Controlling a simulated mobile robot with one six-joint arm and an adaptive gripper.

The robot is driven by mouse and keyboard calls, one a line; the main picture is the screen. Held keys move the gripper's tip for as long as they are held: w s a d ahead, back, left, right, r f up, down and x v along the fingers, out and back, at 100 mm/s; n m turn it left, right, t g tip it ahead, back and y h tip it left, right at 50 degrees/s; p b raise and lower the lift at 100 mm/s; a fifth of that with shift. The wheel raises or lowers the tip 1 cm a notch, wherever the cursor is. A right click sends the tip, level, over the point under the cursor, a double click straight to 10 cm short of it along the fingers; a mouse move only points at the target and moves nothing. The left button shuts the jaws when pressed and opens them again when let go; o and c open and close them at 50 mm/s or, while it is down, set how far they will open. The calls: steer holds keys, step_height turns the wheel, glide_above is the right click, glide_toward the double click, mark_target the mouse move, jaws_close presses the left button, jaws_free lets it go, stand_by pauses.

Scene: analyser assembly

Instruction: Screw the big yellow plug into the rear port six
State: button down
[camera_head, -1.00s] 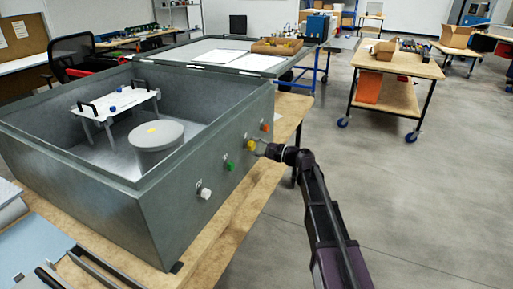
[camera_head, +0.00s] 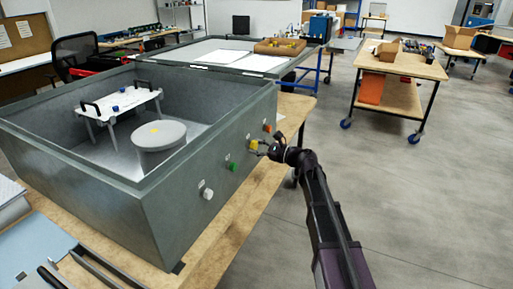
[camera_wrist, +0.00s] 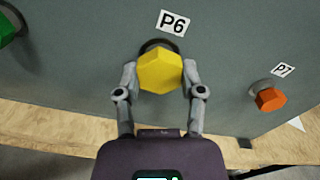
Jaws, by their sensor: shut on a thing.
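The big yellow plug (camera_wrist: 160,72) is a hexagonal head at the port labelled P6 on the grey case wall. In the wrist view, part of a dark ring shows behind its upper edge. My gripper (camera_wrist: 160,80) has one finger on each side of the plug and is shut on it. In the head view the yellow plug (camera_head: 254,145) is small, and my gripper (camera_head: 262,147) reaches it from the right. How deep the plug sits in the port is hidden behind its head. The P6 label (camera_wrist: 172,23) is just above it.
An orange plug (camera_wrist: 270,98) sits at port P7 to the right. A green plug (camera_head: 232,167) and a white plug (camera_head: 208,193) are on the same wall of the grey case (camera_head: 170,215). The wooden table edge (camera_wrist: 60,120) runs below. Open floor lies right of the table.

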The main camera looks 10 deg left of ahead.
steer(key=m, duration=0.4)
steer(key=shift+w+d+m, duration=0.1)
steer(key=shift+w+m, duration=0.1)
steer(key=shift+m, duration=0.2)
steer(key=m, duration=0.3)
steer(key=shift+m, duration=0.4)
steer(key=m, duration=0.3)
steer(key=shift+m, duration=2.5)
steer(key=shift+c, duration=1.6)
jaws_free()
steer(key=shift+s, duration=0.1)
